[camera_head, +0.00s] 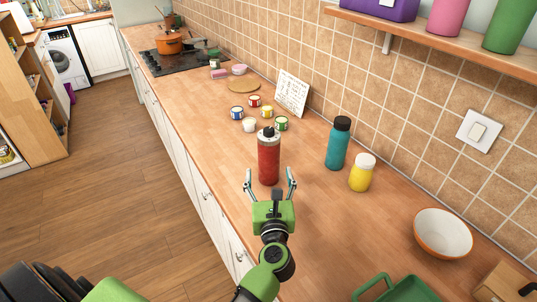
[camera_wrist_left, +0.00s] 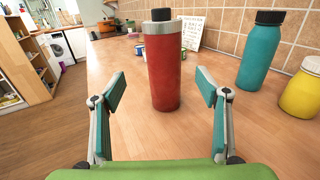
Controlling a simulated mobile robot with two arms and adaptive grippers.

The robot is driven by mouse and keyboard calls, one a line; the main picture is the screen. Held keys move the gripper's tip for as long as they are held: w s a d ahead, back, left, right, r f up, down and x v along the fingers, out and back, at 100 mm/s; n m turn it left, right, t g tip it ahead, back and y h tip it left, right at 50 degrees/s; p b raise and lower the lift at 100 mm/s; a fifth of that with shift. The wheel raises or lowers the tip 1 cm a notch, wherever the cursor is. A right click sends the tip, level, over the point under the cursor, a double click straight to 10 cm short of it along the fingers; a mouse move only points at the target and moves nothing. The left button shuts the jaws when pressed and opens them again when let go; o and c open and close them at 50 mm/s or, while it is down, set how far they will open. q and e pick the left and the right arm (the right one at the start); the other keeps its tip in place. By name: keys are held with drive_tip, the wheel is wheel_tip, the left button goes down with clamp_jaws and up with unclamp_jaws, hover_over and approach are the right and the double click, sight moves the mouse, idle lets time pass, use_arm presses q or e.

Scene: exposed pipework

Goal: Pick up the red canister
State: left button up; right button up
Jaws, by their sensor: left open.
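The red canister (camera_head: 269,160) stands upright on the wooden counter, with a grey collar and a black cap. In the left wrist view the red canister (camera_wrist_left: 163,75) stands upright just beyond the fingertips, roughly centred between them. My left gripper (camera_head: 270,178) is open, with one finger toward each side of the canister's near face. In the left wrist view the two fingers of my left gripper (camera_wrist_left: 160,90) are spread wide and nothing is between their pads. My right gripper does not show in either view.
A teal bottle (camera_head: 338,143) and a yellow jar (camera_head: 362,172) stand to the canister's right. Several small paint tins (camera_head: 267,112) sit behind it. A white bowl (camera_head: 443,233) and a green tray (camera_head: 402,289) lie nearer. The counter's left edge is close to the arm.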

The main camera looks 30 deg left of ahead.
sight(269, 155)
use_arm(q)
drive_tip(key=p+x, duration=0.1)
drive_tip(key=x, duration=0.4)
drive_tip(key=shift+w, duration=0.15)
drive_tip(key=shift+w+a+f, duration=0.15)
drive_tip(key=shift+w, duration=0.1)
drive_tip(key=shift+w+a+r+p, duration=0.2)
drive_tip(key=shift+w+r+p, duration=0.2)
drive_tip(key=shift+w+p, duration=0.1)
drive_tip(key=shift+w+a+r+p, duration=0.15)
drive_tip(key=shift+w+r+p, duration=0.2)
drive_tip(key=shift+w, duration=0.2)
drive_tip(key=shift+x, duration=1.2)
drive_tip(key=shift+w+a+f+p, duration=0.15)
drive_tip(key=shift+w+f+p, duration=0.15)
drive_tip(key=shift+w, duration=0.05)
drive_tip(key=shift+s+r, duration=0.1)
drive_tip(key=c, duration=1.2)
drive_tip(key=shift+c, duration=1.4)
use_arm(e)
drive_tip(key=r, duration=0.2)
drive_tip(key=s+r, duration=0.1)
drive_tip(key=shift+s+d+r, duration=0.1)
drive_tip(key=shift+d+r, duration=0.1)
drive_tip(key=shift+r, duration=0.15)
